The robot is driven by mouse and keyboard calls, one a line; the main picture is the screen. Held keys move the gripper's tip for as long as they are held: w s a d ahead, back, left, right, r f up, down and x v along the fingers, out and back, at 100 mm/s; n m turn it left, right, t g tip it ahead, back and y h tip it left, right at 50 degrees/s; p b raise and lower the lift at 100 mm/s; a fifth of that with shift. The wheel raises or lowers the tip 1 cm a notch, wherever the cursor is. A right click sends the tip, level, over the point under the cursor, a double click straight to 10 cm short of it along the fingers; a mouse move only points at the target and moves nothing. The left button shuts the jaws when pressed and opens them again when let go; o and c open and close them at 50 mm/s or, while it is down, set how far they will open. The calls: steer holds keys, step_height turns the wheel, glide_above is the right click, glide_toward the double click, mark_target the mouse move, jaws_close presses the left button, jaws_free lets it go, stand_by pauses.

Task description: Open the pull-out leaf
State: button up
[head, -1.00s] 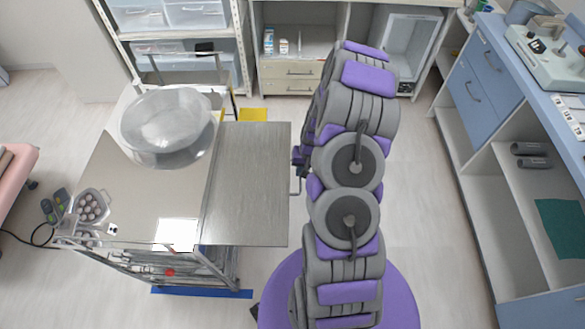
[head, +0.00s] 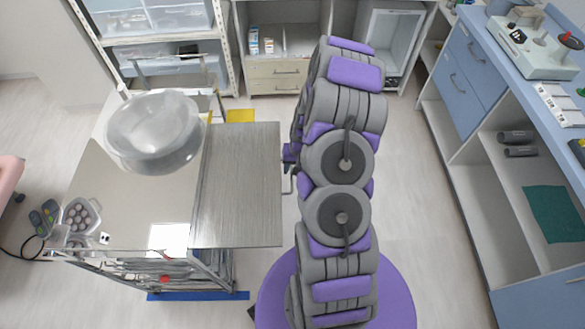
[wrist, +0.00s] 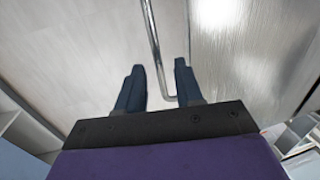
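The pull-out leaf (head: 240,195) is a brushed metal panel standing out from the right side of the steel cart (head: 125,205). A thin bent metal bar handle (head: 287,184) sits at its right edge. My gripper (head: 290,155) is beside that edge, partly hidden by my arm in the head view. In the wrist view my gripper (wrist: 159,66) is open, its two dark fingers apart. The handle bar (wrist: 155,40) runs between the fingers, with gaps visible on both sides. The leaf's bright metal surface (wrist: 245,50) lies to the right of the fingers.
A clear bowl (head: 153,130) and a tray of round items (head: 80,215) are on the cart. A blue counter (head: 545,90) with shelves stands at right, drawers (head: 277,75) at the back. Pale floor (head: 415,190) is free between my arm and the counter.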

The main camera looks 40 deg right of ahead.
step_height(320, 180, up, 16)
steer(key=s+d+p, duration=0.1)
steer(key=d+p, duration=0.1)
steer(key=shift+s+d, duration=0.3)
steer(key=shift+s, duration=0.1)
steer(key=shift+r, duration=0.1)
